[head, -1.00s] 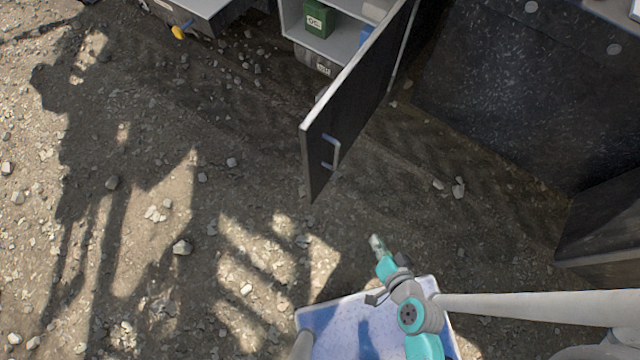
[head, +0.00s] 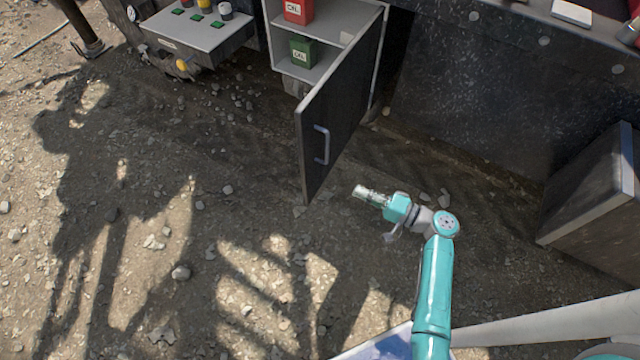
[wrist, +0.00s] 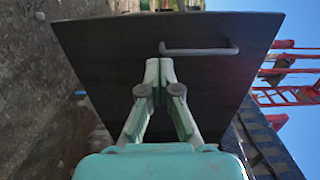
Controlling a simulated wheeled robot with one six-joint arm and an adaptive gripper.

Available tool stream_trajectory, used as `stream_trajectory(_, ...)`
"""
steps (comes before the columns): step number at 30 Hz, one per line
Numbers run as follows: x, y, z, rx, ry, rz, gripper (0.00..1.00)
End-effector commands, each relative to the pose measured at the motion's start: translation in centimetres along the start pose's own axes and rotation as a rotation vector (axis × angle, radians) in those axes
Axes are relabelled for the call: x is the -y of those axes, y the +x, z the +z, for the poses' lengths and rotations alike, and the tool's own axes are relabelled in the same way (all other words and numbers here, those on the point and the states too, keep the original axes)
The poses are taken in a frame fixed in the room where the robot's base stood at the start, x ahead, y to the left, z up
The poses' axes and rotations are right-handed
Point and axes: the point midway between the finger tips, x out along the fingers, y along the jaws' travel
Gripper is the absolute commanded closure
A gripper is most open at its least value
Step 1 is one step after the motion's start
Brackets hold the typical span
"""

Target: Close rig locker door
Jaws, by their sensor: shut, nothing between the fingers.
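The rig locker door (head: 341,110) is a dark panel with a light edge. In the head view it stands swung open, sticking out from the locker (head: 274,55). Its grey bar handle (head: 321,145) is on the face towards my arm. My gripper (head: 360,190) is shut and empty, to the right of and below the door's free edge, apart from the handle. In the wrist view the door's face (wrist: 105,60) fills the middle, with the handle (wrist: 200,50) just beyond and to the right of my shut fingertips (wrist: 160,65).
The open locker holds a red can (head: 298,10) and a green can (head: 303,51) on shelves. A control box (head: 198,32) with buttons stands at upper left. A dark tank wall (head: 480,90) and a dark box (head: 590,200) are at right. Gravel ground lies open at left.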

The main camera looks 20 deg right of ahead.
Motion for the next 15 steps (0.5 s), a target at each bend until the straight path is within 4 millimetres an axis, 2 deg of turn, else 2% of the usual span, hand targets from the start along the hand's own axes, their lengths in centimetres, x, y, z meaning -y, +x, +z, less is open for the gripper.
stream_trajectory(5,0.1,1.3,0.0,0.007,0.0,-0.005,1.0)
stream_trajectory(15,0.1,6.9,0.1,0.007,0.0,-0.003,1.0)
